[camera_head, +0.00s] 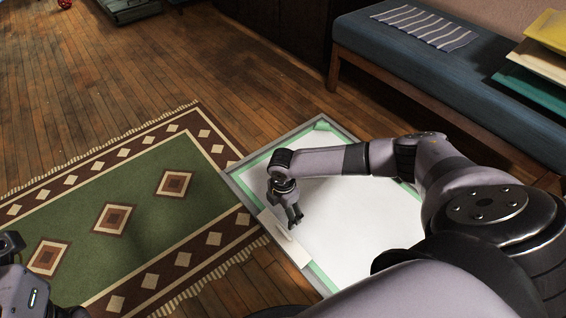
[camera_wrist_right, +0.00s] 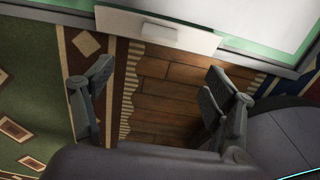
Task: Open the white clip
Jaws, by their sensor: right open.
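The white clip (camera_head: 283,238) is a flat pale plate with a small raised tab, on the edge of a white board (camera_head: 350,232) with a grey frame and green border. In the right wrist view the clip (camera_wrist_right: 160,31) lies at the top, beyond the fingertips. My right gripper (camera_head: 294,217) hangs over the clip end of the board, partly hiding it. In the wrist view my right gripper (camera_wrist_right: 158,82) is open and empty, with wood floor and rug edge showing between its fingers. Part of my left arm shows at the lower left; its jaws are unclear.
A green and brown patterned rug (camera_head: 140,190) lies left of the board on the wood floor (camera_head: 150,80). A blue bench (camera_head: 440,70) with a striped cloth (camera_head: 425,27) and stacked cushions (camera_head: 540,70) stands at upper right. Open floor lies beyond the rug.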

